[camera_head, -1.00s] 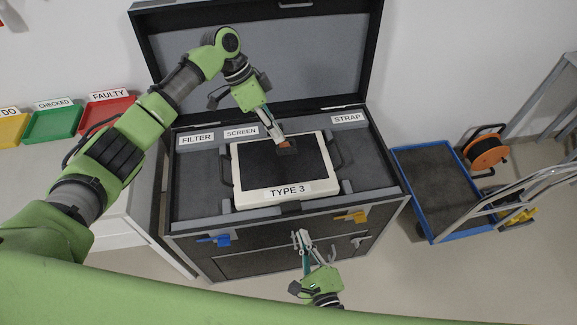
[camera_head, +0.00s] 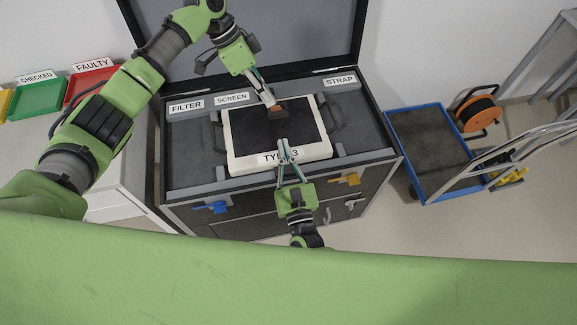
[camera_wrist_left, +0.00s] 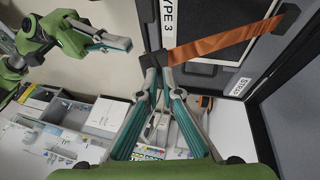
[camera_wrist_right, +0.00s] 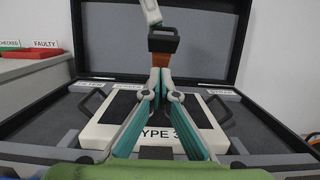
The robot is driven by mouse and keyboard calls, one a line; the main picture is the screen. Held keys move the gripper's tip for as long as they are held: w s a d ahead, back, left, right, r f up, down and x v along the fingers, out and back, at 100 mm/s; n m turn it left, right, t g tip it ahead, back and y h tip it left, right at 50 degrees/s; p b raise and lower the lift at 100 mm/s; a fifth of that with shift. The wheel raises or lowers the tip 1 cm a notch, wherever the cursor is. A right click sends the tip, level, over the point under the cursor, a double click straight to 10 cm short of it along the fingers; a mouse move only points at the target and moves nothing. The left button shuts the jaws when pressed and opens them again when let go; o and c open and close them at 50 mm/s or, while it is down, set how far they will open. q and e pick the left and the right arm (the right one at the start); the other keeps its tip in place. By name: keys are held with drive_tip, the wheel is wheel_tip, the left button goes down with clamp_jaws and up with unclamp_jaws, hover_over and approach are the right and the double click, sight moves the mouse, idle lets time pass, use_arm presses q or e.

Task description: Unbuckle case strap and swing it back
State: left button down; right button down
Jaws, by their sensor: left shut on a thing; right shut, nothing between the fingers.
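The case strap is an orange band (camera_wrist_left: 225,40) with a dark buckle (camera_wrist_left: 158,61) at its end. My left gripper (camera_wrist_left: 154,70) is shut on the buckle and holds it above the dark screen of the white-framed unit; in the head view, the buckle (camera_head: 278,113) sits at the left fingertips. In the left wrist view the band runs from the buckle to a dark block at upper right. My right gripper (camera_head: 284,148) is shut and empty over the unit's TYPE 3 label (camera_head: 267,158). In the right wrist view the buckle (camera_wrist_right: 163,40) appears beyond its fingertips.
The open case (camera_head: 185,150) has FILTER, SCREEN and STRAP labels, with its lid raised behind. Blue (camera_head: 211,207) and yellow (camera_head: 346,179) latches are on its front. A blue-edged cart (camera_head: 432,198) stands right. Green (camera_head: 40,99) and red (camera_head: 91,80) trays lie left.

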sight(278, 117)
use_arm(q)
drive_tip(key=shift+w+a+f, duration=0.2)
drive_tip(key=shift+a, duration=0.1)
use_arm(e)
drive_tip(key=shift+w+a+r, duration=0.3)
drive_tip(key=shift+w+r, duration=0.55)
drive_tip(key=shift+w+a+r, duration=0.25)
drive_tip(key=shift+w+r, duration=0.55)
drive_tip(key=shift+r, duration=0.05)
